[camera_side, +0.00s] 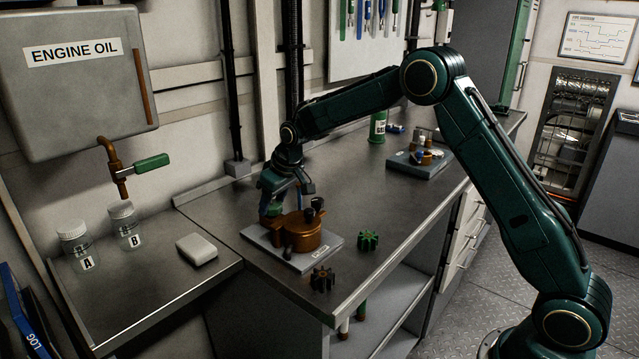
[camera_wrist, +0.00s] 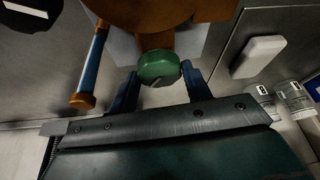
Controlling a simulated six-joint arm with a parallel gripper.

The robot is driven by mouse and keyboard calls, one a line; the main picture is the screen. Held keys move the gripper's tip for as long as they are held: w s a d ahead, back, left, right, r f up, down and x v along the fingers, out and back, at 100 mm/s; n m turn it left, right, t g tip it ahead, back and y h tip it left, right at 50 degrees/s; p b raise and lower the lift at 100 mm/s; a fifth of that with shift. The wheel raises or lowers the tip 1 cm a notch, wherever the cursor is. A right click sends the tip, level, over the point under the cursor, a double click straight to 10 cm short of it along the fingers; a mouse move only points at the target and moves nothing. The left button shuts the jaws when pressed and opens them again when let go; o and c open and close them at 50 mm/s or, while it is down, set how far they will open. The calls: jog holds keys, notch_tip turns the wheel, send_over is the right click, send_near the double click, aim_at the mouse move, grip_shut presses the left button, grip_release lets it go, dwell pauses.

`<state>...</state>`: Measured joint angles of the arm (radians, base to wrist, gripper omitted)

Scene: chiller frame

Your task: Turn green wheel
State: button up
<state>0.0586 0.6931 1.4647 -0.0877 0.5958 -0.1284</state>
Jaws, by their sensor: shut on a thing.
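The green wheel (camera_wrist: 158,66) is a small round knob on the brown-orange pump housing. In the wrist view it sits between the two blue fingers of my gripper (camera_wrist: 159,75), which are shut on it. In the side view my gripper (camera_side: 271,203) reaches down to the left side of the pump housing (camera_side: 303,236), and the wheel is mostly hidden behind the fingers. The housing stands on a grey plate (camera_side: 262,241) on the metal bench.
A green gear (camera_side: 368,240) and a dark gear (camera_side: 322,278) lie near the bench's front edge. A white block (camera_side: 197,249) and jars A (camera_side: 75,243) and B (camera_side: 124,225) stand left. A blue-grey tray (camera_side: 420,162) with parts lies farther back. The bench between is clear.

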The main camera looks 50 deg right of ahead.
jog(key=shift+m+h, duration=0.3)
jog(key=shift+m, duration=0.5)
jog(key=o, duration=1)
jog(key=shift+c, duration=0.2)
jog(key=shift+r, duration=0.1)
jog(key=v, duration=1.3)
jog(key=shift+r, duration=0.35)
jog(key=shift+s, duration=0.1)
